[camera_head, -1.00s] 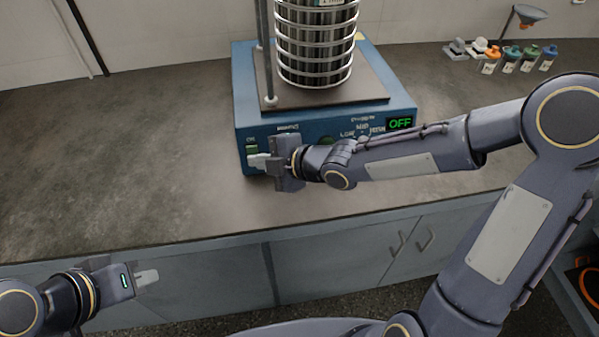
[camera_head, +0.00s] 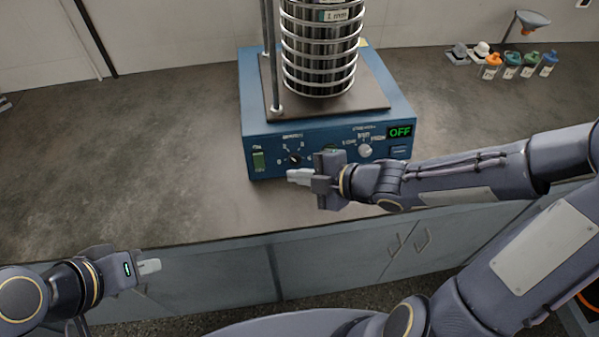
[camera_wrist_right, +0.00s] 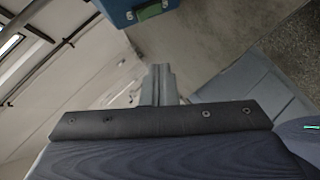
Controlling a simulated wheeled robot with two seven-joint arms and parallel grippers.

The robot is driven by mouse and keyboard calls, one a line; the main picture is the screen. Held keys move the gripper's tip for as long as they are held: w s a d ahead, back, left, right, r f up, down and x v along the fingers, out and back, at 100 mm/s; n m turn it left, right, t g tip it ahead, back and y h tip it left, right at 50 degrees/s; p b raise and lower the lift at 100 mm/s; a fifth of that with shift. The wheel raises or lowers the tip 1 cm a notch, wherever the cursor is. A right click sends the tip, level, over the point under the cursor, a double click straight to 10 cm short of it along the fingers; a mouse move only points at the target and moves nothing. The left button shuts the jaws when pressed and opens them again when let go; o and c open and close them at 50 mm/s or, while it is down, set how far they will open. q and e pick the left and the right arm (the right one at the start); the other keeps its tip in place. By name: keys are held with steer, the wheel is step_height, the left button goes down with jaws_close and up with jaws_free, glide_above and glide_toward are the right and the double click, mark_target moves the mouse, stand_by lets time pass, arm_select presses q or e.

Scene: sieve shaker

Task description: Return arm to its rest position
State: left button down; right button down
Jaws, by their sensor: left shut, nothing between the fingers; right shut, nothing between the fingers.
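The blue sieve shaker (camera_head: 350,150) stands on the counter with a stack of metal sieves (camera_head: 318,60) on its plate. Its display (camera_head: 400,132) reads OFF in green. A green switch (camera_head: 258,160) and two knobs show on its front panel. My right gripper (camera_head: 292,175) is shut and empty, just in front of the panel's lower edge, and covers part of it. In the right wrist view the shut fingers (camera_wrist_right: 159,82) point away, with a corner of the shaker (camera_wrist_right: 125,12) above them. My left gripper (camera_head: 150,266) is shut and empty, low in front of the counter's edge.
Several small bottles with coloured caps (camera_head: 512,62) stand at the back right of the counter (camera_head: 130,150), near a funnel on a stand (camera_head: 530,20). The counter left of the shaker is mostly clear. Grey cabinets (camera_head: 340,265) lie below the edge.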

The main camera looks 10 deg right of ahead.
steer(key=s+d+r+m+h, duration=0.2)
steer(key=s+d+m+h, duration=0.1)
steer(key=d+m+h, duration=0.8)
steer(key=s+d+r+m+g+y, duration=0.2)
steer(key=s+m+y, duration=0.2)
steer(key=s+m, duration=0.9)
steer(key=shift+s+d+r+y, duration=0.2)
steer(key=shift+s+r+y, duration=0.2)
steer(key=shift+s, duration=0.35)
